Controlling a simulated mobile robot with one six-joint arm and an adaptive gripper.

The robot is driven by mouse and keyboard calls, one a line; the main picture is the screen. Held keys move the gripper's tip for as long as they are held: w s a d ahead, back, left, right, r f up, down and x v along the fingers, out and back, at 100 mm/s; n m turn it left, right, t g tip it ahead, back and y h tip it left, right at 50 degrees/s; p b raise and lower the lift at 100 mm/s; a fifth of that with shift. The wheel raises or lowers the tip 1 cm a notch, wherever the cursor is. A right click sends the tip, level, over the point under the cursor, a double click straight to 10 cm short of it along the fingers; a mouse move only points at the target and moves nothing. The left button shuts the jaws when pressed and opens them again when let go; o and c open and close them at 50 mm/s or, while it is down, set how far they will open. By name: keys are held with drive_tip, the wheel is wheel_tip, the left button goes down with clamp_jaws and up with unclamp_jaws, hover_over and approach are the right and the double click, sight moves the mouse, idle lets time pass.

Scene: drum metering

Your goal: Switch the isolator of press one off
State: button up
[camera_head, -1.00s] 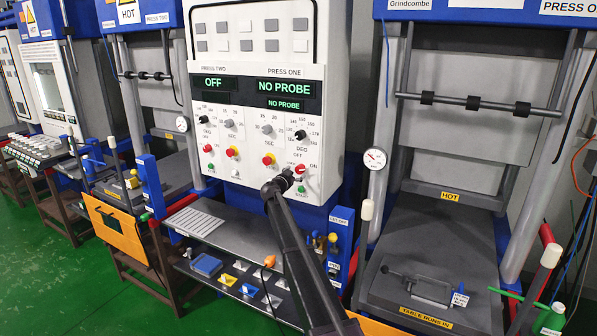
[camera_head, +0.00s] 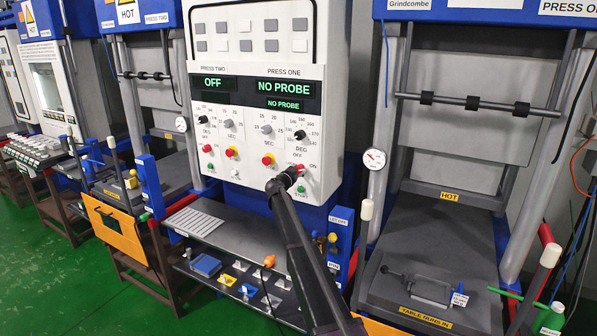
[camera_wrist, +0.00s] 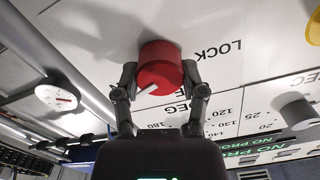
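The red isolator knob of press one (camera_head: 300,169) is on the lower right of the white control panel (camera_head: 325,100), beside an "ON" label and below "OFF". In the wrist view the knob (camera_wrist: 160,66) is a red cylinder with a white pointer line toward the lower left. In the head view the pointer's direction is mostly hidden. My gripper (camera_head: 292,176) is at the knob. In the wrist view my gripper (camera_wrist: 160,74) has one finger on each side of the knob, very near its sides. I cannot tell whether the fingers press on it.
A green button (camera_head: 301,189) sits just below the knob. A black dial (camera_head: 299,135) is above it and a red-and-yellow button (camera_head: 268,159) to its left. The display (camera_head: 284,87) reads "NO PROBE". A shelf (camera_head: 225,240) with small items stands below the panel.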

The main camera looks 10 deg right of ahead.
drive_tip(key=shift+n, duration=0.4)
drive_tip(key=n, duration=0.3)
drive_tip(key=shift+w, duration=0.1)
drive_tip(key=n, duration=0.9)
drive_tip(key=shift+w+n, duration=0.1)
drive_tip(key=shift+n, duration=0.2)
drive_tip(key=shift+a+n, duration=0.1)
drive_tip(key=shift+n, duration=2.1)
drive_tip(key=o, duration=1.1)
drive_tip(key=shift+f, duration=0.1)
drive_tip(key=shift+o, duration=0.2)
